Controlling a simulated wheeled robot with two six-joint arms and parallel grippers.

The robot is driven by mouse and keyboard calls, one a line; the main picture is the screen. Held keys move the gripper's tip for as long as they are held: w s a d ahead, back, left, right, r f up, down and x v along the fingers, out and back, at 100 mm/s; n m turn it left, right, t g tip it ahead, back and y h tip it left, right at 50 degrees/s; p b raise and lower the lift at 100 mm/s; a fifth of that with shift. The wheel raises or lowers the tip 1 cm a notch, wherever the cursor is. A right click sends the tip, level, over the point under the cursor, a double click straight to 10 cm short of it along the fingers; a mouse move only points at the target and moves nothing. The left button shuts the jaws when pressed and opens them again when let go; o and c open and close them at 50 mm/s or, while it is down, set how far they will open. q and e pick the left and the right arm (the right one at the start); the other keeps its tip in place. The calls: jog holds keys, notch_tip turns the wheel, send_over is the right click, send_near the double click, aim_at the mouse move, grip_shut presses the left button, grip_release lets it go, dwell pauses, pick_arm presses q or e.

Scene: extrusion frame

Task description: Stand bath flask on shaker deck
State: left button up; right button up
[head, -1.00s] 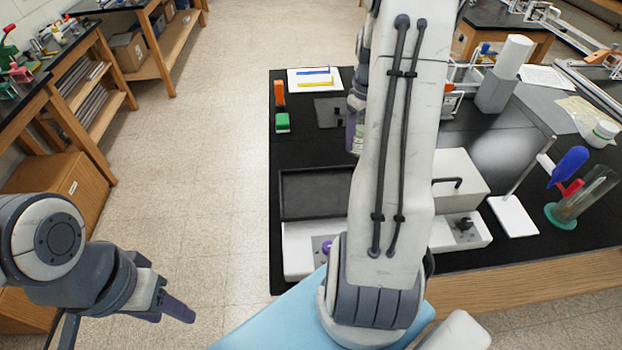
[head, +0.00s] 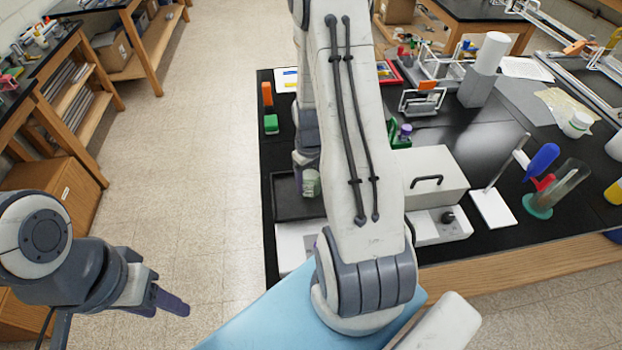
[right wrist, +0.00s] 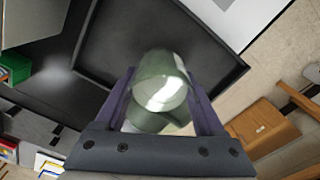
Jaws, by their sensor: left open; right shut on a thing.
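The bath flask (head: 311,183), greenish clear glass, is in my right gripper (head: 306,162) over the dark shaker deck (head: 284,207) in the head view. The right wrist view shows the flask (right wrist: 160,82) between the two fingers of that gripper (right wrist: 160,105), with the flat, rimmed deck (right wrist: 205,45) beyond. I cannot tell whether the flask's base touches the deck. My right arm hides part of the deck and of its white base (head: 291,245). My left gripper (head: 170,300) is open and empty, over the floor left of the bench.
A white lidded box (head: 428,172) stands right of my right arm. A white stand (head: 492,210) and a glass cylinder (head: 562,185) on a green foot are farther right. A green block (head: 271,124) lies behind the deck.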

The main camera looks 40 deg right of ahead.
jog(key=shift+f, duration=0.6)
jog(key=shift+f, duration=0.15)
jog(key=o, duration=1.4)
